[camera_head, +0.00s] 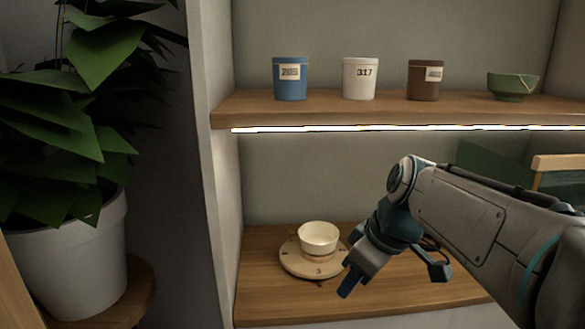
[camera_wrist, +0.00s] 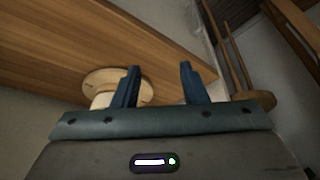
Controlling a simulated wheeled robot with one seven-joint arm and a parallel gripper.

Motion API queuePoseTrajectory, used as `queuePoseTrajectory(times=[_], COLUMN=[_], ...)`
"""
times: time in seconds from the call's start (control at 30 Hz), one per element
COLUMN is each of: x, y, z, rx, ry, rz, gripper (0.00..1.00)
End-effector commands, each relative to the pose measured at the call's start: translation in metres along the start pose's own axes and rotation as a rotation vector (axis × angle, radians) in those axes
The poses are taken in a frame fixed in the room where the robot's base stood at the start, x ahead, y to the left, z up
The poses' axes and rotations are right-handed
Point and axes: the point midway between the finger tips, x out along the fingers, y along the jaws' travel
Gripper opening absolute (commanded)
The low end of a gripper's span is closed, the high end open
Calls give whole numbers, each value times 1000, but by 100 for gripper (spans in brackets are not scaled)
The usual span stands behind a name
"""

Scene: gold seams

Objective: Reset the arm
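My gripper (camera_head: 348,284) hangs over the lower shelf (camera_head: 285,307), fingers pointing down and to the left, just right of a round wooden disc (camera_head: 293,263). A cream cup (camera_head: 318,236) stands upright on that disc. In the wrist view my gripper (camera_wrist: 160,68) shows two blue fingers well apart with nothing between them. The disc (camera_wrist: 120,77) appears behind the left finger there, and the cup is mostly hidden by the finger and gripper body. My arm reaches in from the right in the head view.
A potted plant (camera_head: 75,255) stands left of the upright panel (camera_head: 207,190). A wood-edged object (camera_head: 558,162) is behind my arm.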

Motion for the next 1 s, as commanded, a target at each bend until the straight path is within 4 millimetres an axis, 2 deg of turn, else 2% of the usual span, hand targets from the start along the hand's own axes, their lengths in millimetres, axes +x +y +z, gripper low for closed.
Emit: queuePoseTrajectory(times=[0.03, 0.27, 0.47, 1.0], x=[-8, -25, -49, -147], y=[-1, -6, -11, -38], z=[-1, 2, 4, 22], rx=[14, 91, 189, 607], ry=[-4, -24, -48, -115], rz=[3, 20, 46, 186], gripper=[39, 39, 39, 39])
